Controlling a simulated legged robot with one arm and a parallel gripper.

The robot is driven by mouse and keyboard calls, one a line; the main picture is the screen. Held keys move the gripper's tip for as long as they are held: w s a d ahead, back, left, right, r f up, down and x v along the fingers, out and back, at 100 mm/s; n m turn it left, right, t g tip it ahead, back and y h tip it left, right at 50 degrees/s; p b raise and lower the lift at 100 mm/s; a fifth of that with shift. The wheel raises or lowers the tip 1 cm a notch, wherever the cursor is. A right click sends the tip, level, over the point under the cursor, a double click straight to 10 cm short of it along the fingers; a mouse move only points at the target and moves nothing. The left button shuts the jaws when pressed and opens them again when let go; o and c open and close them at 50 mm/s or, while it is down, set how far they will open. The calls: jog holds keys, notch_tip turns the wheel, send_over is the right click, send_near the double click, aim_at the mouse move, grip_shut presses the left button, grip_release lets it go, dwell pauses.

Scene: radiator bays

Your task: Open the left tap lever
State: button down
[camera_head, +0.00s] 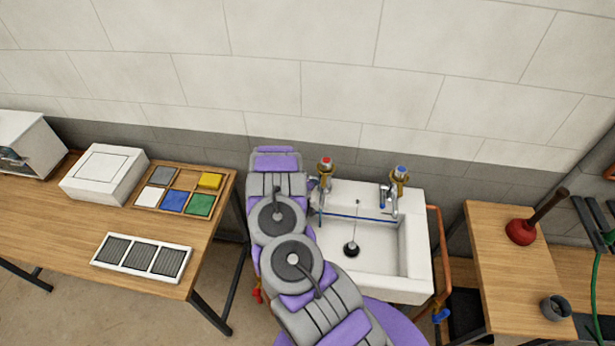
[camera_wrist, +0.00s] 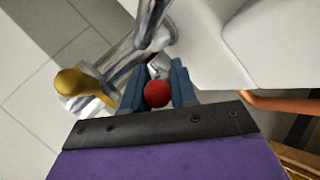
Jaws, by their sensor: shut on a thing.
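The left tap (camera_head: 326,165), with a red cap and a brass and chrome body, stands at the back left of the white sink (camera_head: 416,245). My arm covers much of its front in the head view. In the wrist view, my gripper (camera_wrist: 157,82) has its blue fingers closed on either side of a red ball, the end of the left tap lever (camera_wrist: 157,94). The chrome tap body (camera_wrist: 150,30) shows just beyond the fingers. My gripper itself is hidden in the head view. The lever's exact angle is hard to tell.
The right tap (camera_head: 399,180), with a blue cap, stands at the sink's back right. A copper pipe (camera_head: 439,255) runs beside the sink. A wooden table (camera_head: 205,240) is left; another bench (camera_head: 495,255) at right holds a plunger (camera_head: 522,231) and a dark cup (camera_head: 554,307).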

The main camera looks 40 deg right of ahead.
jog(key=p, duration=0.1)
jog(key=r+p, duration=0.1)
jog(key=shift+w+d+r+y+p, duration=0.1)
jog(key=shift+w+d+y+p, duration=0.05)
jog(key=shift+w+y+p, duration=0.2)
jog(key=shift+s+g, duration=0.1)
jog(key=shift+g, duration=0.2)
jog(key=shift+y+p, duration=0.35)
jog(key=shift+p, duration=0.4)
jog(key=c, duration=1)
grip_release()
jog(key=shift+d+f, duration=0.1)
jog(key=shift+f, duration=0.2)
jog(key=shift+o, duration=0.2)
jog(key=shift+r, duration=0.1)
jog(key=v, duration=1.7)
jog(key=shift+b, duration=0.45)
jog(key=shift+w+r, duration=0.1)
jog(key=shift+w, duration=0.15)
